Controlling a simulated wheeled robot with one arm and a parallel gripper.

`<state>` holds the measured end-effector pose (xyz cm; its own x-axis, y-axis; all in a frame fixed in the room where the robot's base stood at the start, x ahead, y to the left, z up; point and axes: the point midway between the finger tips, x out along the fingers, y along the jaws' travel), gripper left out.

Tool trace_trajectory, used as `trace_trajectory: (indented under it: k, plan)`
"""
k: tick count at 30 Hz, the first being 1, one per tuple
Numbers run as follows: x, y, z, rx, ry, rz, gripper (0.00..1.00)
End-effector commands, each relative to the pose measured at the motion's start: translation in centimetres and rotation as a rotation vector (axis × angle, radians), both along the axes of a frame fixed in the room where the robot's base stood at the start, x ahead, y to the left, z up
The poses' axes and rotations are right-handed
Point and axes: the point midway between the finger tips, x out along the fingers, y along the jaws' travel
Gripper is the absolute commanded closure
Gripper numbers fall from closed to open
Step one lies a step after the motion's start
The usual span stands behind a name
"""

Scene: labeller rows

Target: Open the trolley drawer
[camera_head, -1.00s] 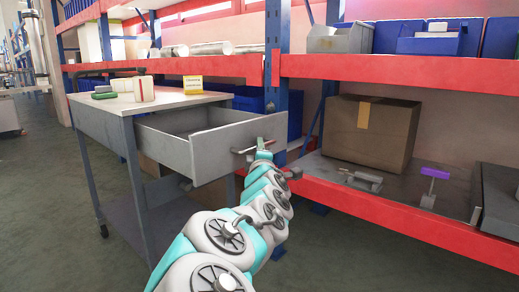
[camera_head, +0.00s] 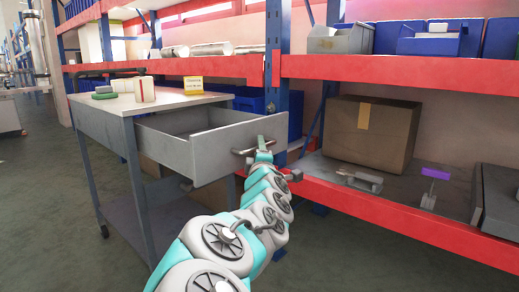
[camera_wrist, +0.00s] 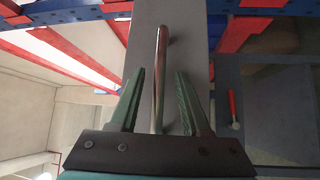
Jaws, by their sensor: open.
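The grey trolley (camera_head: 140,112) stands at the left with its drawer (camera_head: 205,150) pulled out toward the right; the inside of the drawer shows from above. A metal bar handle (camera_head: 239,152) is on the drawer front. In the wrist view the handle (camera_wrist: 161,70) runs lengthwise between the two green fingers of my gripper (camera_wrist: 158,95). The fingers are open, with a gap on each side of the bar. In the head view my gripper (camera_head: 262,145) is at the drawer front by the handle, partly hidden by my own arm.
On the trolley top are a white box with a red stripe (camera_head: 144,90), a green item (camera_head: 104,95) and a yellow sign (camera_head: 193,85). A red and blue shelf rack (camera_head: 400,70) with a cardboard box (camera_head: 371,132) stands close on the right. Floor is free at front left.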

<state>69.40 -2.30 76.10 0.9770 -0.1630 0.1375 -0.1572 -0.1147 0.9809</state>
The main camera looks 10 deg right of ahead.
Motion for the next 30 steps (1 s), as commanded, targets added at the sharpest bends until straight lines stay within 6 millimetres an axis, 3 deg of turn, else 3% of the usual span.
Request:
trace_trajectory:
  k: [9,15,30]
  plan:
    - [-4.3,0.7,-0.6,-0.001,0.0,-0.001,0.53]
    - [-6.1,1.1,-0.9,-0.001,0.001,0.0,0.53]
    - [-7.0,1.1,-1.0,0.0,0.001,-0.002,0.53]
